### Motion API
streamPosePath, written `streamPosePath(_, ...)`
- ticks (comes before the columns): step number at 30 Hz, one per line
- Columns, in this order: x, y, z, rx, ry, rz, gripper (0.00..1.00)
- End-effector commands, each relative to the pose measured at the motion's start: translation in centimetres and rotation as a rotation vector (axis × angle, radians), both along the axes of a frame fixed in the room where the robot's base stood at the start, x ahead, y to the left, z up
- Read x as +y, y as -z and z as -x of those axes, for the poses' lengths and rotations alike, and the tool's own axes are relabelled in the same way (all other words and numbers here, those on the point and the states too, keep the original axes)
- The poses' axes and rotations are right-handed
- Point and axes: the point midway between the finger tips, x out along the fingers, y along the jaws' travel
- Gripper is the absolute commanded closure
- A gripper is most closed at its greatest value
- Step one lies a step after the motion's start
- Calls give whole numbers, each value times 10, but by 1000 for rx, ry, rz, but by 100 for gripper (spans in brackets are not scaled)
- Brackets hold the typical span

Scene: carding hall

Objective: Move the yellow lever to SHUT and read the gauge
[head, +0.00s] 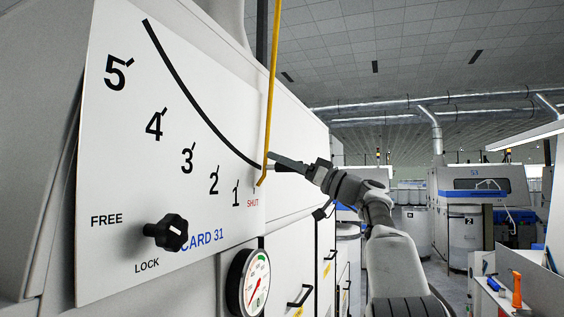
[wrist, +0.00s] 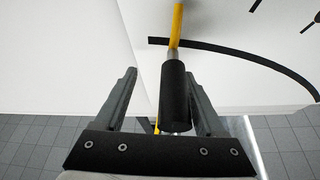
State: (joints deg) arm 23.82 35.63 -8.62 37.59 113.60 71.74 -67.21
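The yellow lever (head: 271,80) hangs down the right edge of the white scale plate (head: 130,262). Its bent lower end lies at the bottom end of the black arc, just above the red word SHUT. In the wrist view the yellow lever (wrist: 176,25) ends in a black cylindrical grip. My gripper (head: 272,162) is at this grip; in the wrist view my gripper (wrist: 161,72) has its fingers apart, one on each side of it, with a clear gap on the left. The round gauge (head: 248,282) is below the plate; its needle is too small to read surely.
A black knob (head: 168,232) sticks out of the plate between FREE and LOCK; I cannot tell which it points to. Door handles (head: 300,296) project from the machine's side. A bench with an orange-handled tool (head: 517,290) stands at right. Another blue-and-white machine (head: 487,200) is farther back.

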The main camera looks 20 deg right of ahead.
Motion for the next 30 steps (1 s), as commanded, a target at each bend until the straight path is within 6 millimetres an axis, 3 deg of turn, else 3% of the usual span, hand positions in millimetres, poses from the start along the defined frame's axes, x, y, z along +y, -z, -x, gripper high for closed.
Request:
streamPosePath(17, -6, 7, 7, -1, -3, 2, 30)
streamPosePath(30, -76, 46, 70, 0, 2, 0, 30)
